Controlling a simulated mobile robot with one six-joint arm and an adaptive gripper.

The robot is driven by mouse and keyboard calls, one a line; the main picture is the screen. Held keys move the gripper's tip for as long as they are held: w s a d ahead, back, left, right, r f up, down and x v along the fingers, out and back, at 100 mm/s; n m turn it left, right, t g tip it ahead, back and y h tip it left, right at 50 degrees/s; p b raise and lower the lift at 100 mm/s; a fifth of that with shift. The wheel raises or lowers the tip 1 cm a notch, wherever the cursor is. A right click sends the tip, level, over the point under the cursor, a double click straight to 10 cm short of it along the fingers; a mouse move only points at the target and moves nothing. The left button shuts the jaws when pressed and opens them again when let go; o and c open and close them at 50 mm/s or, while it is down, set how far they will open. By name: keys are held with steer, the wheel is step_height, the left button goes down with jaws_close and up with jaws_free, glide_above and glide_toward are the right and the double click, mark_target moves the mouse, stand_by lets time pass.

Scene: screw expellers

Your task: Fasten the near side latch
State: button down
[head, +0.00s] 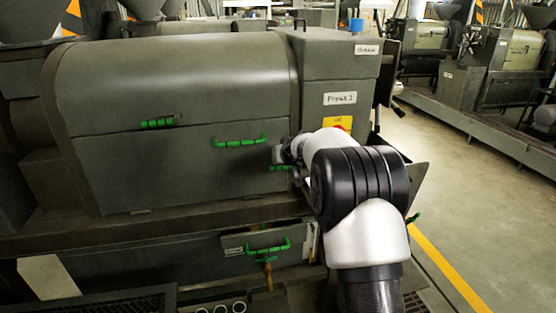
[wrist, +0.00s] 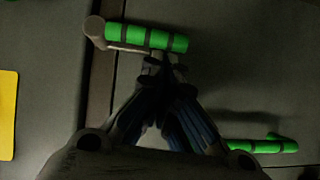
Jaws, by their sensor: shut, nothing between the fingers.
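The near side latch is a green ribbed lever (wrist: 147,38) on a grey pivot, beside the dark seam of the press cover. In the wrist view it lies roughly level across the top. In the head view part of its green lever (head: 279,168) shows just below my gripper (head: 284,154). My gripper (wrist: 160,64) is shut and empty, with its fingertips right at the lever's lower edge in the wrist view. I cannot tell whether they touch it. In the head view my wrist hides part of the latch.
The press cover (head: 190,75) carries a second green latch (head: 157,123) and a green handle (head: 240,142), part of which shows in the wrist view (wrist: 265,146). A lower panel has a green handle (head: 268,248). The floor at right (head: 460,190) is clear.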

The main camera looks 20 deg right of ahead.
steer(key=w+r+v, duration=0.1)
steer(key=v, duration=1.1)
steer(key=shift+r, duration=0.4)
